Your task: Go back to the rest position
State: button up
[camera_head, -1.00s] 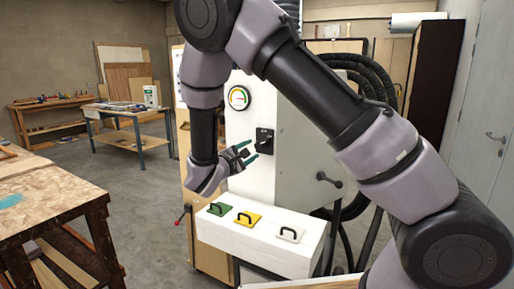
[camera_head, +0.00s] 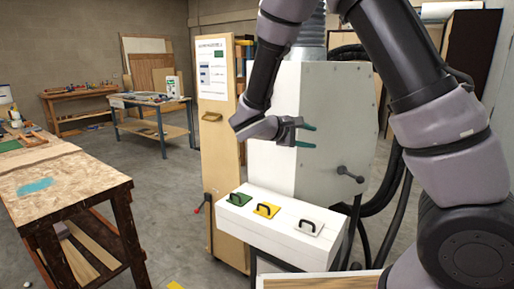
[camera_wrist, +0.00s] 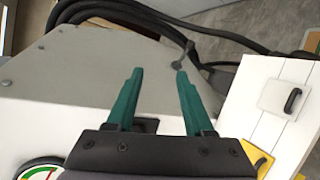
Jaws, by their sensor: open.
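My gripper (camera_head: 312,136) is open and empty. It is raised in front of the white and grey machine cabinet (camera_head: 337,110), above the white box. In the wrist view its two green fingers (camera_wrist: 160,72) are apart with nothing between them, and the cabinet's grey surface lies behind them. A dial gauge (camera_wrist: 40,172) shows at the bottom left of the wrist view; I do not see it in the head view. A black part shows partly behind the gripper body in the wrist view.
The white box (camera_head: 283,237) with green, yellow and white handled panels is below my gripper. A wooden cabinet (camera_head: 222,150) stands left of the machine. A workbench (camera_head: 75,185) is at the left. Black hoses (camera_wrist: 215,35) run beside the machine. Open floor lies between bench and cabinet.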

jog(key=s+d+r+m+g+y, duration=0.2)
jog(key=s+d+m+g+y, duration=0.15)
jog(key=s+d, duration=0.2)
jog(key=s+d+r+m+g+y, duration=0.3)
jog(key=s+d+m, duration=0.1)
jog(key=s+d, duration=0.15)
jog(key=s+a+r+m+t+y, duration=0.2)
jog(key=s+r+m+t+y, duration=0.3)
jog(key=s+r+m+y, duration=0.2)
notch_tip(320, 180, up, 4)
jog(key=s, duration=0.2)
jog(key=shift+s+a+f+m+t, duration=0.15)
jog(key=shift+s+a+m+t, duration=0.05)
jog(key=shift+s+m+t, duration=0.15)
